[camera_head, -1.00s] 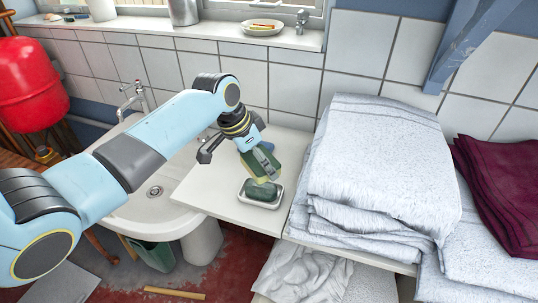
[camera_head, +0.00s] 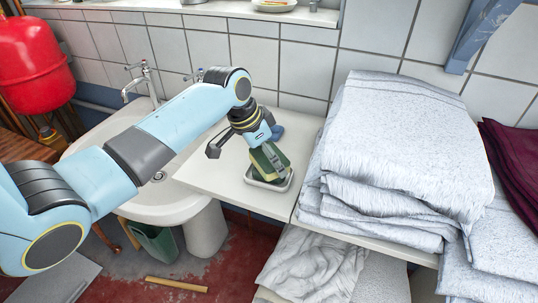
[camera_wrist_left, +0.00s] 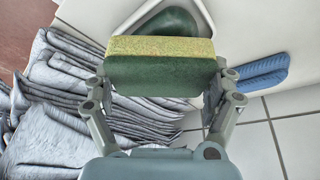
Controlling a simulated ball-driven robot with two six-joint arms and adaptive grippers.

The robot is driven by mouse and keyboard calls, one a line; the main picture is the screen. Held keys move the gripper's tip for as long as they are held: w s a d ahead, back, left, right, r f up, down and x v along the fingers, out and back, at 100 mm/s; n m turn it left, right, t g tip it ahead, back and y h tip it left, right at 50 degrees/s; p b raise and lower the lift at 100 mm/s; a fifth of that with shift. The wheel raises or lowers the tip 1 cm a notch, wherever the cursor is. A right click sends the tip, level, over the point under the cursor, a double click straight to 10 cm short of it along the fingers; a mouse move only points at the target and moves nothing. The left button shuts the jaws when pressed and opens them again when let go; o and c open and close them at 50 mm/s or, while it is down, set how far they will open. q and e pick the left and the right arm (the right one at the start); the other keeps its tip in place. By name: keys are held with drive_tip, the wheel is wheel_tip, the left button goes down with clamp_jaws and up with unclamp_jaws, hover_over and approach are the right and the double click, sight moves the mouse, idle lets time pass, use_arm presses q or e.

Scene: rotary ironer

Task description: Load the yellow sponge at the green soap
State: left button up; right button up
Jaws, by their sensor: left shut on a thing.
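My left gripper (camera_head: 267,158) is shut on the yellow sponge, just above the soap dish. In the left wrist view the sponge (camera_wrist_left: 160,46) has a yellow face and a dark green layer, and is gripped between both fingers (camera_wrist_left: 162,85). The green soap (camera_wrist_left: 168,22) lies in a white dish beyond the sponge, partly hidden by it. In the head view the white dish (camera_head: 284,184) sits on the white counter below the gripper, and the soap is mostly hidden. I cannot tell whether the sponge touches the soap. My right gripper is not in view.
A blue item (camera_head: 277,132) lies on the counter behind the gripper and shows in the wrist view (camera_wrist_left: 263,75). A tall stack of white towels (camera_head: 400,140) stands close on the right. A sink (camera_head: 165,200) is on the left. The counter's left part (camera_head: 215,172) is clear.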

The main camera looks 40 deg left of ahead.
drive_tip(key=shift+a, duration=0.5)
use_arm(q)
drive_tip(key=shift+f, duration=0.25)
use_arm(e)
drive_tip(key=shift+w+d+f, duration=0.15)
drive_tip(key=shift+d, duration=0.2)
use_arm(q)
drive_tip(key=shift+f, duration=0.25)
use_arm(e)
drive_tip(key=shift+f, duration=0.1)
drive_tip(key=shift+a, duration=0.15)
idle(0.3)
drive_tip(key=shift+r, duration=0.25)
use_arm(q)
drive_tip(key=shift+f, duration=0.1)
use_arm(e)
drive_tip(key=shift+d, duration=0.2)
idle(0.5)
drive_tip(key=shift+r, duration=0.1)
